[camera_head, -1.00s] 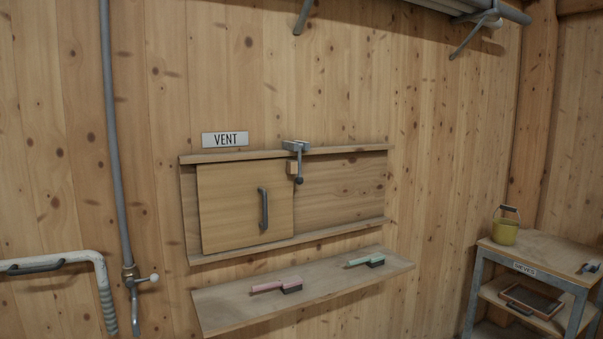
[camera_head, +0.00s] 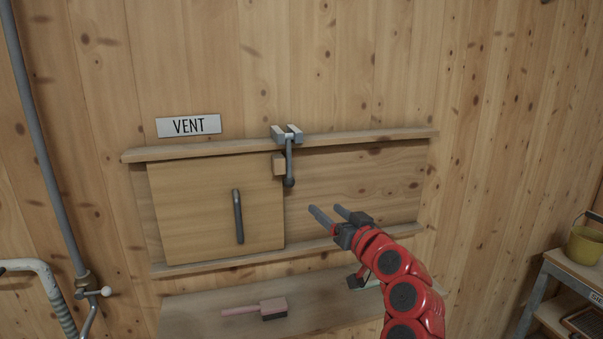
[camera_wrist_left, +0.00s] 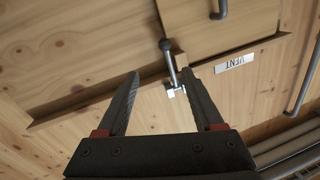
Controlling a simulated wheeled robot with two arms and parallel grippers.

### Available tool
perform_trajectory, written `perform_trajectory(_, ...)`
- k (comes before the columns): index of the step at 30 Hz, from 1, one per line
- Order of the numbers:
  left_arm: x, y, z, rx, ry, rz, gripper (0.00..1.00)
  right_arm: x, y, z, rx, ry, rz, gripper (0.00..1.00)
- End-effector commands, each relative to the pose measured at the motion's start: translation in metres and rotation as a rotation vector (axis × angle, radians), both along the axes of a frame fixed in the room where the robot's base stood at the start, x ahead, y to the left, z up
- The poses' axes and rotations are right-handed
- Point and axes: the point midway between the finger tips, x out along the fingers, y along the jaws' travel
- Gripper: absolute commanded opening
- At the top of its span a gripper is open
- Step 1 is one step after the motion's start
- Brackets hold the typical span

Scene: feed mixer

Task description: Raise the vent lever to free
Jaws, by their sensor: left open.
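The vent lever (camera_head: 289,162) is a grey bar with a dark ball end. It hangs down from a metal bracket (camera_head: 285,134) on the top rail, beside a small wooden block at the sliding panel's right edge. My left gripper (camera_head: 325,208) is open and empty, below and to the right of the lever's ball end, apart from it. In the left wrist view the scene is upside down. The lever (camera_wrist_left: 168,62) shows there between and beyond the open fingers (camera_wrist_left: 161,73). My right gripper is not in view.
The wooden vent panel (camera_head: 190,205) with a dark handle (camera_head: 238,216) sits between two rails under a VENT sign (camera_head: 188,125). A shelf below holds a pink brush (camera_head: 257,309) and a second one partly hidden by my arm. A pipe runs at the left.

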Motion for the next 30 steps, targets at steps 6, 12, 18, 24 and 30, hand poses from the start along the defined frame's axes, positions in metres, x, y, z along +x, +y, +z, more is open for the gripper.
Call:
perform_trajectory(6, 0.017, 0.014, 0.004, -0.005, 0.004, 0.016, 0.69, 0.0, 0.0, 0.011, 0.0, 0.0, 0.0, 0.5)
perform_trajectory(12, 0.057, 0.036, 0.007, -0.004, 0.003, 0.014, 0.69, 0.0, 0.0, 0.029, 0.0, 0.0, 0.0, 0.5)
perform_trajectory(18, 0.09, 0.054, 0.004, -0.001, 0.004, 0.012, 0.69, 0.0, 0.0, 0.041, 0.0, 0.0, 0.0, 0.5)
perform_trajectory(24, 0.115, 0.068, 0.003, -0.004, 0.002, 0.012, 0.69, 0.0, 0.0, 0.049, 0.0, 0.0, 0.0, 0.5)
perform_trajectory(30, 0.134, 0.079, 0.001, -0.008, 0.005, 0.015, 0.69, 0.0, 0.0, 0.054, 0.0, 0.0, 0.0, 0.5)
